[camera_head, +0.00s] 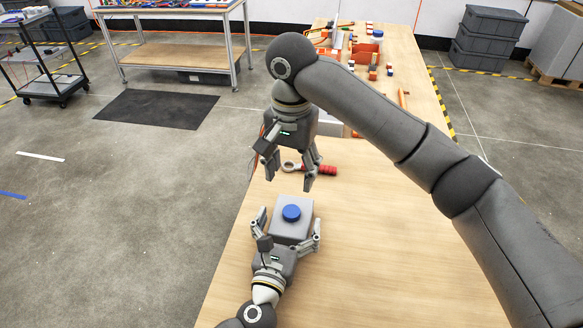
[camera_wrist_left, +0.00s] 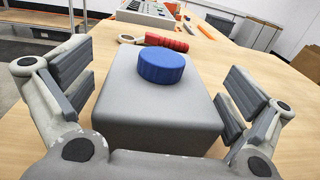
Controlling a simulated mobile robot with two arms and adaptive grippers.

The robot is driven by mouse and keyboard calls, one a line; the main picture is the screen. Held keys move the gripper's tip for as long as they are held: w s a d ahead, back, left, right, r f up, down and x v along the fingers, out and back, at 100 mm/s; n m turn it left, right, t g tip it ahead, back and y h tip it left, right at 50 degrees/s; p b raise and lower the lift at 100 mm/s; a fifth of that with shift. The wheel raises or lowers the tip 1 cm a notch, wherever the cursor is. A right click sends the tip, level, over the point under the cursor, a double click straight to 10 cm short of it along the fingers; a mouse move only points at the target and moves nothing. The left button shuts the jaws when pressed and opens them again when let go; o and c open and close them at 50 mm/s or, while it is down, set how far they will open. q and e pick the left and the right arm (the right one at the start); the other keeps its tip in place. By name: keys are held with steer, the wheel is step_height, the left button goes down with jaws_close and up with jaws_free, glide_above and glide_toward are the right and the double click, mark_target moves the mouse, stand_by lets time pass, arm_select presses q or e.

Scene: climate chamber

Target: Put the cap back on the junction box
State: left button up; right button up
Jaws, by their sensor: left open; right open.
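The grey junction box (camera_head: 300,234) stands on the wooden table near its left edge. A round blue cap (camera_head: 291,212) sits on top of the box; whether it is fastened I cannot tell. Both also show in the left wrist view, the box (camera_wrist_left: 150,115) and the cap (camera_wrist_left: 161,66). My left gripper (camera_head: 288,226) is open, with one finger on each side of the box and visible gaps in the wrist view. My right gripper (camera_head: 290,179) is open and empty, pointing down above the table beyond the box.
A tool with a ring end and red handle (camera_head: 326,170) lies beyond the box, below my right gripper. Red, orange and white items (camera_head: 365,55) crowd the table's far end. The table right of the box (camera_head: 390,230) is clear. A metal workbench (camera_head: 180,55) stands behind.

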arm_select(q)
steer(key=v, duration=1.2)
steer(key=shift+w, duration=0.1)
